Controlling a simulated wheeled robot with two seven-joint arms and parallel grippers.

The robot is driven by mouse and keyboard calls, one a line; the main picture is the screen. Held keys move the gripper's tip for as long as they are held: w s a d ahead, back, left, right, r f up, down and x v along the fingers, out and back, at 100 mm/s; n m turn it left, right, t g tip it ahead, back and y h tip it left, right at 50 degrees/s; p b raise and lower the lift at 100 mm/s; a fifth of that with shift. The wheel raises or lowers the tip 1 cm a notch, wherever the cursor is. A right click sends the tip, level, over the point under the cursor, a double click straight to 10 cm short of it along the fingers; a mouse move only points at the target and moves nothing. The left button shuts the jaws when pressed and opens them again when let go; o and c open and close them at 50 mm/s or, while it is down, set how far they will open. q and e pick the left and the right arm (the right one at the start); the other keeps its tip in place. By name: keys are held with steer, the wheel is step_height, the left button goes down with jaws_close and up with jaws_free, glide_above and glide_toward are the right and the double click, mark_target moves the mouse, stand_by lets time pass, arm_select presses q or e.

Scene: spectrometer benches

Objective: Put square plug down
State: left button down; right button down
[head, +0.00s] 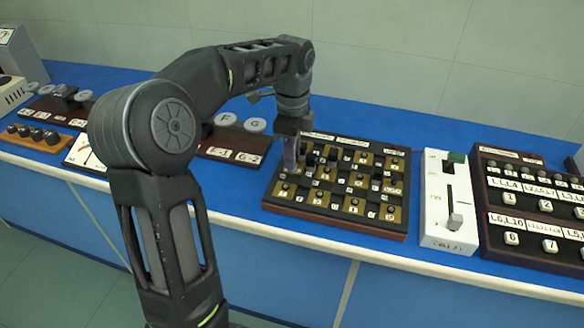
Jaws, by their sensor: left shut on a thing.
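My left gripper (291,150) points down over the left part of a dark board (338,222) with yellow and black squares and several small plugs. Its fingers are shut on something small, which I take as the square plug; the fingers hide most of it. The fingertips are at or just above the board's surface, and I cannot tell whether the plug touches it. Several dark plugs (376,184) stand on the board to the right of the gripper. My right gripper is not in view.
A white switch box (436,232) and a dark panel with labelled buttons (500,237) stand to the right. A wooden strip with dark knobs (40,146) is far left.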

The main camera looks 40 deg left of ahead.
arm_select(q)
steer(key=shift+f, duration=1.9)
steer(key=c, duration=1.3)
jaws_free()
steer(key=shift+f, duration=0.15)
steer(key=shift+o, duration=0.2)
